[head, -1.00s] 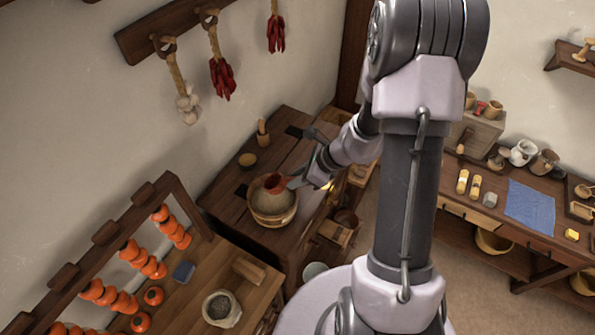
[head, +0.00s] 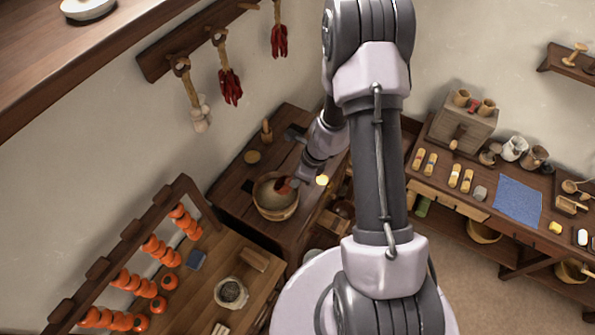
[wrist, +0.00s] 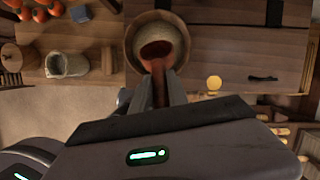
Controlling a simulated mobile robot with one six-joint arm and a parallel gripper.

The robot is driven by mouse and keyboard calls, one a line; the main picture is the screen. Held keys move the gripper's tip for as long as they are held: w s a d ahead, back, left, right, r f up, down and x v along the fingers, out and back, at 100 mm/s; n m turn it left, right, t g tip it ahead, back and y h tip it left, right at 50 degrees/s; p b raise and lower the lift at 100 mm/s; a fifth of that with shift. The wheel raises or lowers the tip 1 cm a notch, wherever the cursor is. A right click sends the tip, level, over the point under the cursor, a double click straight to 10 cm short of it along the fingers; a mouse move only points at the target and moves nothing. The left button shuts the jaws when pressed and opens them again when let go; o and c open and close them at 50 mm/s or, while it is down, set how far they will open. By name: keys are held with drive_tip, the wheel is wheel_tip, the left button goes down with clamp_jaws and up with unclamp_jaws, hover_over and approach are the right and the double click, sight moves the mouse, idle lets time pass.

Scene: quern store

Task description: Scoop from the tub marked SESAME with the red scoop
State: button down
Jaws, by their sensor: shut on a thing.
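My gripper (wrist: 158,78) is shut on the handle of the red scoop (wrist: 156,52). A round, tan tub (head: 276,212) stands on the dark wooden bench, and I cannot read any mark on it. In the wrist view the scoop's bowl lies over the tub's opening, within its rim (wrist: 131,48). In the head view the red scoop (head: 284,186) is at the right side of the tub's opening, with my gripper (head: 297,181) just right of it. I cannot tell whether the scoop touches the contents or holds anything.
A pale sack-like pot (head: 231,293) and a blue block (head: 196,260) sit on the nearer bench by a rack of orange strung items. A blue cloth (head: 517,201) lies on the right table.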

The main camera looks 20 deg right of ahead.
sight(287, 187)
wheel_tip(287, 187, down, 8)
drive_tip(key=b, duration=0.6)
drive_tip(key=shift+r+b, duration=0.1)
drive_tip(key=shift+b, duration=0.2)
drive_tip(key=w+a+p, duration=0.1)
drive_tip(key=w+a+r+p, duration=0.1)
drive_tip(key=p, duration=0.1)
drive_tip(key=shift+w+a, duration=0.15)
drive_tip(key=shift+a, duration=0.25)
drive_tip(key=shift+f+b, duration=0.55)
drive_tip(key=shift+b, duration=0.2)
drive_tip(key=shift+d+f+b, duration=0.1)
drive_tip(key=shift+d+b, duration=0.05)
drive_tip(key=shift+b, duration=0.4)
drive_tip(key=s+d+f+t+y+b, duration=0.25)
drive_tip(key=t+y+b, duration=0.35)
drive_tip(key=b, duration=1.4)
wheel_tip(287, 187, up, 7)
drive_tip(key=y+p, duration=0.1)
drive_tip(key=p, duration=0.1)
drive_tip(key=shift+s+d+f, duration=0.15)
drive_tip(key=shift+s+d, duration=0.1)
drive_tip(key=shift+d, duration=0.1)
